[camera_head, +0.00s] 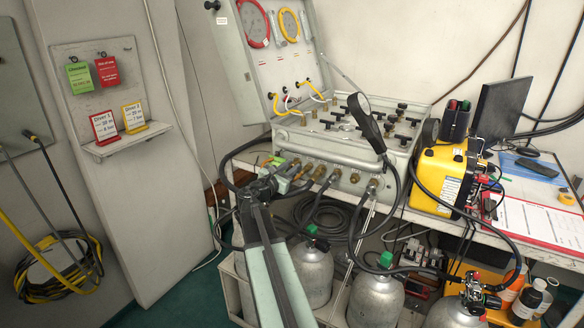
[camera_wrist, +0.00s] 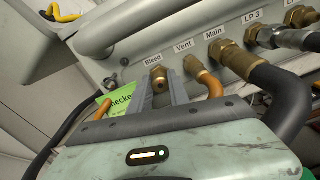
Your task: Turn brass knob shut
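A hexagonal brass knob (camera_wrist: 159,79) sits on the grey panel face under the label "Bleed" in the wrist view. My gripper (camera_wrist: 161,90) reaches up to it, with one grey finger on each side of the knob. A narrow gap seems to show between the fingers and the knob, so I see no clear grip; contact at the tips cannot be made out. In the head view my gripper (camera_head: 268,182) is at the left end of the panel's front row of fittings, and it largely hides that end.
Right of the knob are the brass "Vent" fitting (camera_wrist: 195,68) with an orange hose and the "Main" fitting (camera_wrist: 232,58) with a thick black hose. A green tag (camera_wrist: 117,103) hangs left. Grey cylinders (camera_head: 313,272) stand below; a yellow case (camera_head: 445,180) is at right.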

